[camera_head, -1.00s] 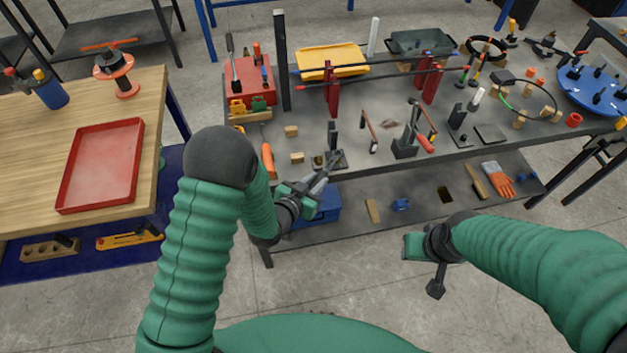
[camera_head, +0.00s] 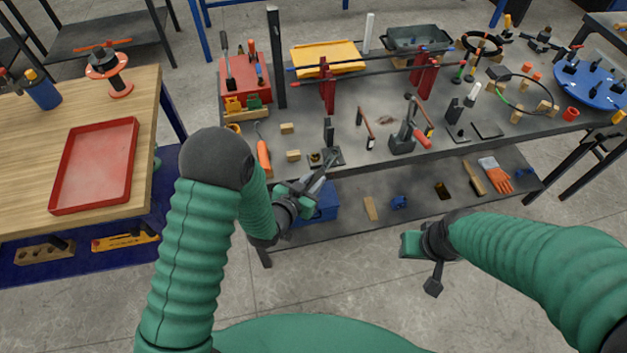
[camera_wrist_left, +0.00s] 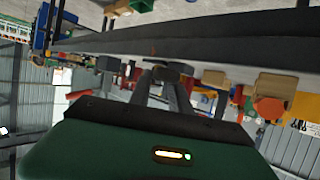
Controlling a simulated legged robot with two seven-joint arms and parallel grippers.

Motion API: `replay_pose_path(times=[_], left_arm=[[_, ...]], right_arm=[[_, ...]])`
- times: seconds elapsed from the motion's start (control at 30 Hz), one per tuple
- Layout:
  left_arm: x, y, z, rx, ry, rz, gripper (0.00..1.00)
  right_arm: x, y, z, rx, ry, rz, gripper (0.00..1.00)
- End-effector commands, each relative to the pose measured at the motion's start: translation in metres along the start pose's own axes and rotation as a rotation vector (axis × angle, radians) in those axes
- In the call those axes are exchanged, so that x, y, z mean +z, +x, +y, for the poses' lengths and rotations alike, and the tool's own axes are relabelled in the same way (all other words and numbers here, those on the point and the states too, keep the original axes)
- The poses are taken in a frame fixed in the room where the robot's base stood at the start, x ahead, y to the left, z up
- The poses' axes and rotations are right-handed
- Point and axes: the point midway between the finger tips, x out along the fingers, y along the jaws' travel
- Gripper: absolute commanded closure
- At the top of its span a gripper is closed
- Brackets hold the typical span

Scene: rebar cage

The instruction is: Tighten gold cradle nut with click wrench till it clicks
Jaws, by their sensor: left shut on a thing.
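My left gripper (camera_head: 312,187) is at the front edge of the grey workbench, in front of a small dark fixture (camera_head: 332,157). It is shut on a slim dark tool (camera_head: 328,168), apparently the click wrench, whose far end reaches up toward that fixture. A small gold-coloured round piece (camera_head: 315,158), perhaps the cradle nut, shows beside the fixture; I cannot tell whether the tool touches it. In the left wrist view, a dark rounded end (camera_wrist_left: 172,70) shows at my dark fingers. My right gripper (camera_head: 424,255) hangs over the floor in front of the bench, apart from the tools; its jaw state is unclear.
An orange-handled tool (camera_head: 264,155) and small wooden blocks (camera_head: 293,155) lie left of the fixture. A dark post (camera_head: 276,60) and red rebar supports (camera_head: 327,93) stand behind. A blue box (camera_head: 322,207) is on the lower shelf. Floor before the bench is clear.

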Motion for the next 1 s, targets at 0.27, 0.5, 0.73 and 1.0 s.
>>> replay_pose_path(times=[0.27,0.5,0.73,1.0], left_arm=[[0.002,-0.001,0.0,0.001,-0.001,-0.011,1.0],[-0.012,-0.007,0.0,0.001,-0.001,-0.008,1.0],[-0.026,-0.012,0.0,0.0,-0.001,-0.005,1.0],[-0.032,-0.014,0.0,0.0,-0.001,-0.005,1.0]], right_arm=[[0.0,-0.001,0.0,0.0,0.0,0.0,0.62],[-0.003,-0.012,0.0,0.0,0.0,0.0,0.62],[-0.005,-0.022,0.0,0.0,0.0,0.0,0.62],[-0.006,-0.025,0.0,0.0,0.0,0.0,0.62]])
